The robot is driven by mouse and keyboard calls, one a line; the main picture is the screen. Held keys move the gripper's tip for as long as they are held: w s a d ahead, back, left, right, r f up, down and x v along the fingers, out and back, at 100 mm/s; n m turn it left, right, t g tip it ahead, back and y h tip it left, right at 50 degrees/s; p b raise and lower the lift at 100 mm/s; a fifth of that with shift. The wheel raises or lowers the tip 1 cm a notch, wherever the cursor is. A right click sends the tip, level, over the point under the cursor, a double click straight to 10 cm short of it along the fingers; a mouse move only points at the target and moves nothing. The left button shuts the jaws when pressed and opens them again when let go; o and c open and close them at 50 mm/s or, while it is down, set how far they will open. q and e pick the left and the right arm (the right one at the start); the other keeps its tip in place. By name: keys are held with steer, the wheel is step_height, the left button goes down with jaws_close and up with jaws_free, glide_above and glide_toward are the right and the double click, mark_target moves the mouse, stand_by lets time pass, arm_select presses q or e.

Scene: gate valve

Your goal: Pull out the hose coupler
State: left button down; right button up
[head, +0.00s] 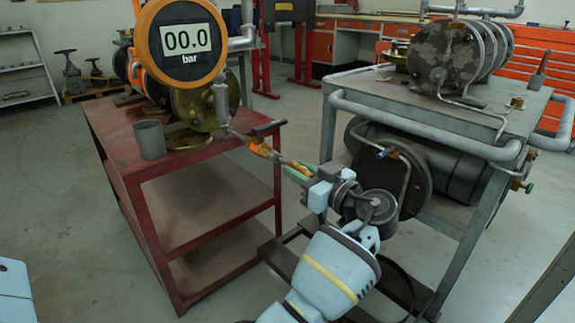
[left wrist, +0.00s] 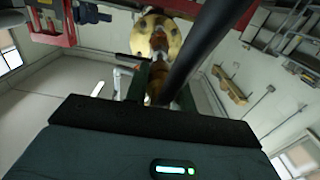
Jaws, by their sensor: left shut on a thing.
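The hose coupler (head: 298,167) is a small brass-coloured piece at the end of a thin line, right of the red bench. My left gripper (head: 302,172), with green fingers, is shut on it. In the left wrist view the brass coupler (left wrist: 157,82) shows between the dark green fingers of my left gripper (left wrist: 160,92). The line runs up and left to an orange-brass fitting (head: 262,148) and the brass valve body (head: 196,108). I cannot tell whether the coupler is still joined to its mating part. My right gripper is not in view.
A grey cup (head: 150,139) is on the bench. A grey steel table (head: 455,115) with a tank below stands close to the right of my left arm.

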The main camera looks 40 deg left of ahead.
arm_select(q)
steer(key=shift+s+d, duration=0.1)
steer(key=shift+d, duration=1)
